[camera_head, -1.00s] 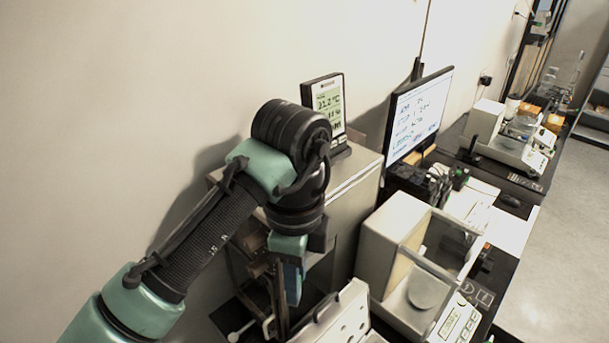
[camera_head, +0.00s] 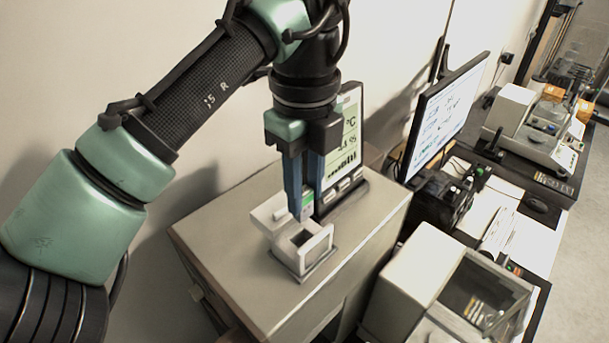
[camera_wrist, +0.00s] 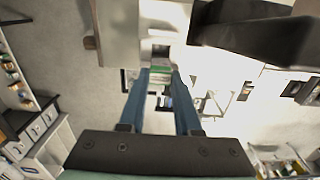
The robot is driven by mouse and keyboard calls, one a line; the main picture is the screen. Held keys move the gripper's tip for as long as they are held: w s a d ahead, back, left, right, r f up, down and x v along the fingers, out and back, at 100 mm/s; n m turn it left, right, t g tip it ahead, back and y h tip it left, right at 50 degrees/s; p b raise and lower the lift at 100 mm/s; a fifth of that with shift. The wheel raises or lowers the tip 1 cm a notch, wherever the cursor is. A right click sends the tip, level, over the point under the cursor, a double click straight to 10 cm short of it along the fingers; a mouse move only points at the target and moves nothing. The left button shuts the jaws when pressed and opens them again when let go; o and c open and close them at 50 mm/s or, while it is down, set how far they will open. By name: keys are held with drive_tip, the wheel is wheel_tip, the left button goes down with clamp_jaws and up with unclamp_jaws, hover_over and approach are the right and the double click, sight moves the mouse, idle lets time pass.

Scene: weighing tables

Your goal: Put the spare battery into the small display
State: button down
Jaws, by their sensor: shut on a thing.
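My gripper (camera_head: 305,207) is shut on a small green and white battery (camera_head: 308,199), held upright just above a cabinet top. The battery also shows between my blue fingers in the wrist view (camera_wrist: 160,73). A dark-framed display (camera_head: 349,127) reading °C and % stands upright right behind, partly hidden by my gripper. I cannot tell whether the housing belongs to it.
A large monitor (camera_head: 447,115) stands to the right, close to the cabinet. A balance with a box-like draft shield (camera_head: 425,275) stands lower right. The wall is close behind.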

sight(305, 216)
drive_tip(key=shift+w+f+b, duration=0.15)
drive_tip(key=shift+f+b, duration=0.5)
drive_tip(key=shift+f, duration=0.3)
wheel_tip(305, 216, down, 3)
drive_tip(key=b, duration=0.2)
drive_tip(key=shift+r+b, duration=0.15)
drive_tip(key=shift+b, duration=0.2)
drive_tip(key=shift+f, duration=0.2)
drive_tip(key=shift+r+p, duration=0.1)
drive_tip(key=shift+p, duration=0.45)
drive_tip(key=shift+f+b, duration=0.85)
drive_tip(key=shift+f, duration=0.7)
drive_tip(key=shift+c, duration=0.2)
unclamp_jaws()
idle(0.4)
